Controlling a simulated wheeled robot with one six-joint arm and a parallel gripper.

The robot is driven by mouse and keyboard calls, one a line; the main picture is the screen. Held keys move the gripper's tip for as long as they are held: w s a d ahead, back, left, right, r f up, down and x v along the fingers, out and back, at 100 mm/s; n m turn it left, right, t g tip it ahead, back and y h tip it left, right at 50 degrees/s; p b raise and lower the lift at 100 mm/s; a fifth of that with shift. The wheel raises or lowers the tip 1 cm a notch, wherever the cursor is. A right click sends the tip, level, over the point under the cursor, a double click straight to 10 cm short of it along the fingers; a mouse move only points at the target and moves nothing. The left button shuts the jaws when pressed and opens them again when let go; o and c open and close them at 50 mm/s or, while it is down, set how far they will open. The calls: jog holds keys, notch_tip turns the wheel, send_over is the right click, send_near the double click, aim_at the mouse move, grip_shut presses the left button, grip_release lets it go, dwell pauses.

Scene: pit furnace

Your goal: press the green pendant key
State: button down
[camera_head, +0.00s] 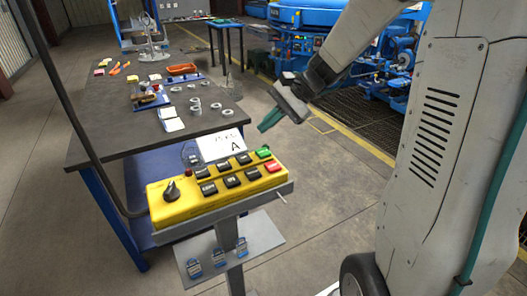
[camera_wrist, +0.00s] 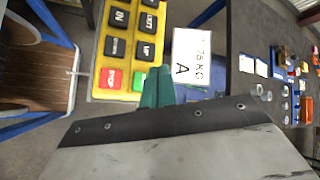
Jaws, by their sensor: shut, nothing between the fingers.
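The yellow pendant (camera_head: 220,190) lies on a stand's tray, with a black rotary knob at its left and two rows of keys. The green pendant key (camera_head: 263,153) is at the far right end of the back row, behind the red key (camera_head: 273,166). My gripper (camera_head: 264,127) has teal fingers pointing down, shut and empty, above and behind the pendant's right end. In the wrist view, the fingers (camera_wrist: 158,72) appear right beside the green key (camera_wrist: 138,80), whose right part they may cover. The red key (camera_wrist: 110,78) is clear. I cannot tell the height gap; no contact is evident.
A white card marked A (camera_head: 222,146) stands behind the pendant. A dark workbench (camera_head: 130,135) with rings, an orange tray and small parts is at the left. A cable hangs left of the pendant. Blue machinery (camera_head: 310,45) stands at the back, with open floor before it.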

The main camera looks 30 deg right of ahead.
aim_at(267, 151)
jog(key=shift+f, duration=2.25)
jog(key=shift+f, duration=0.15)
jog(key=shift+f, duration=0.25)
jog(key=shift+f, duration=0.45)
dwell(0.8)
jog(key=shift+r, duration=0.9)
jog(key=shift+r, duration=0.1)
jog(key=shift+r, duration=2.4)
